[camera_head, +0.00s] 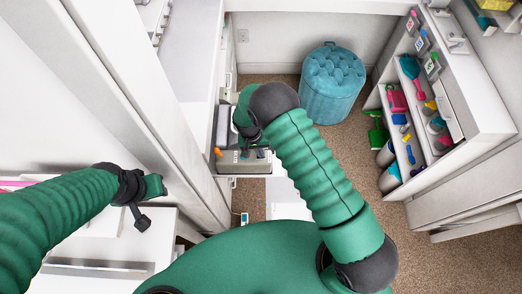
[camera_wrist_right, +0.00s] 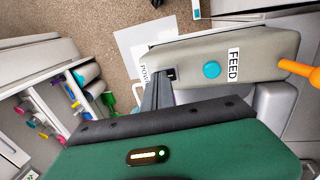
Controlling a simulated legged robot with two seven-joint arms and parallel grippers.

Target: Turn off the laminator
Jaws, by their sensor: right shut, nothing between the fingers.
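The laminator is a beige-grey machine (camera_wrist_right: 265,58) in the right wrist view, with a round teal button (camera_wrist_right: 211,70) beside a FEED label. A small dark switch (camera_wrist_right: 170,74) is by a partly hidden POWER label (camera_wrist_right: 146,72). It also shows in the head view (camera_head: 236,164) on a shelf, partly hidden by my right arm. My right gripper (camera_wrist_right: 160,82) is shut and empty, its dark fingertips close to the switch. I cannot tell whether they touch it. My left gripper (camera_head: 140,208) hangs over a white surface at the left, away from the laminator; its finger opening is unclear.
A teal tufted stool (camera_head: 333,82) stands on the brown carpet at the back. A white shelf unit (camera_head: 462,110) with colourful tools is at the right. An orange handle (camera_wrist_right: 298,70) projects near the laminator's FEED end. White panels (camera_head: 195,110) stand between my arms.

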